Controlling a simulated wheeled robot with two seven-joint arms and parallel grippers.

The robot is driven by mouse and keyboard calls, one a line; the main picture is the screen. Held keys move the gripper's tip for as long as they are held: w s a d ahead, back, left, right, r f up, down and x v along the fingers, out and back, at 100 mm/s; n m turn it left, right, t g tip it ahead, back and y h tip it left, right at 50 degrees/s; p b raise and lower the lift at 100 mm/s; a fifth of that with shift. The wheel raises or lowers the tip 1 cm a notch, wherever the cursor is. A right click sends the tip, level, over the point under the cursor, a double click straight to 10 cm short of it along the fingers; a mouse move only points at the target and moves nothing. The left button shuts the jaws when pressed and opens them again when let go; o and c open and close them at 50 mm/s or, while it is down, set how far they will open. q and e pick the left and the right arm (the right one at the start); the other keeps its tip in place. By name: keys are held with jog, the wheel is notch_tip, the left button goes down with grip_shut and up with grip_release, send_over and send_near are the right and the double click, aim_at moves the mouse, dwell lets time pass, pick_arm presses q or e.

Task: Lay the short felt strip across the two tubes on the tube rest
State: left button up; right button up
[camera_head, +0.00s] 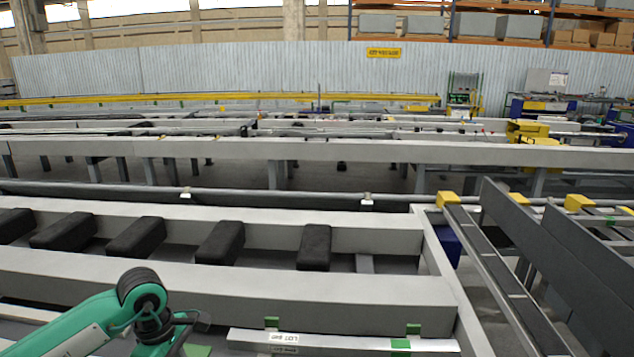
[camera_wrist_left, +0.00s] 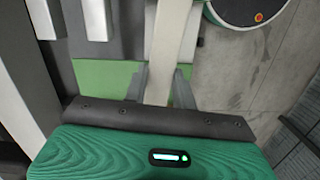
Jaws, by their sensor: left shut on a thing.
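My left gripper (camera_wrist_left: 162,88) has its fingers on either side of a long pale strip (camera_wrist_left: 170,35), which seems to be the felt strip, and is shut on it. The strip passes in front of a flat green surface (camera_wrist_left: 103,80). In the head view my left gripper (camera_head: 193,322) is low at the left of centre, above a green patch (camera_head: 197,351); the strip cannot be made out there. A long pale bar (camera_head: 340,340) with labels and green pieces lies to its right, partly cut off; I cannot tell whether it belongs to the tube rest. My right gripper is not in view.
Beyond the gripper is a pale grey frame (camera_head: 200,275) with several black blocks (camera_head: 315,246) in it. Dark sloping rails (camera_head: 500,270) with yellow caps stand at the right. Two pale bar ends (camera_wrist_left: 95,20) show at upper left in the wrist view.

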pick_arm(q)
jog(key=s+d+f+m, duration=0.1)
jog(key=s+d+m, duration=0.1)
jog(key=m, duration=0.6)
jog(key=s+d+f+m+g+y, duration=0.1)
jog(key=s+d+m, duration=0.2)
jog(key=s+m, duration=0.2)
jog(key=shift+d+f+m, duration=0.25)
jog(key=shift+f+m, duration=0.1)
jog(key=shift+m, duration=1.05)
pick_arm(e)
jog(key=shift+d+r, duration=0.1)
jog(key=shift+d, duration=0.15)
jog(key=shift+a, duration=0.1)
